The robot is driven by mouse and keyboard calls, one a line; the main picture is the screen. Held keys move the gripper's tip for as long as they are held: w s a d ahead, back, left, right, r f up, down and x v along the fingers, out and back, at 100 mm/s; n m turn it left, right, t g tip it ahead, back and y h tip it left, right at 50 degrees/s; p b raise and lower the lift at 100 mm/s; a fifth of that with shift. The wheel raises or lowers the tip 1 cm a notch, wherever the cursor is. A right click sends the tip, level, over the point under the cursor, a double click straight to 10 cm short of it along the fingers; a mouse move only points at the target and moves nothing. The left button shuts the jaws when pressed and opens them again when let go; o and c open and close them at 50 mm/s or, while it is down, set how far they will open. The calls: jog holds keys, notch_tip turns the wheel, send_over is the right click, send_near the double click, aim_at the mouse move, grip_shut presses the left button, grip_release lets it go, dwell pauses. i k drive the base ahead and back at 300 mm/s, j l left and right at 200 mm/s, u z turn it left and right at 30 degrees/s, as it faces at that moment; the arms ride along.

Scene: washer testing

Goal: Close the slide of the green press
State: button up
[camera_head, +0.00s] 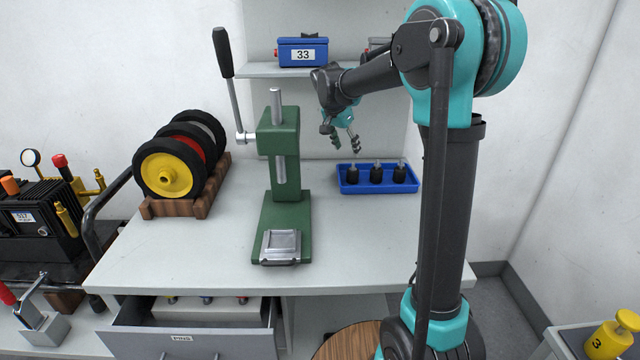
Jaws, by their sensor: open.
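The green press (278,165) stands upright in the middle of the grey table. Its black-handled lever (226,70) points up at the left of the column. A silver slide plate (281,245) with a dark front edge sits at the front end of the green base, clear of the column. My gripper (343,145) is open and empty, fingers pointing down, to the right of the press column and apart from it. It hangs above the left end of the blue tray, well up and right of the slide.
A blue tray (345,188) with several black pieces lies right of the press. Wheels on a wooden rack (190,198) stand at left. A shelf (262,71) holding a blue box (302,52) is behind. An open drawer (150,342) juts out below the table (180,262).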

aim_at(280, 247)
jog(key=k+j, duration=0.1)
jog(key=k, duration=0.85)
jog(key=l+u, duration=0.05)
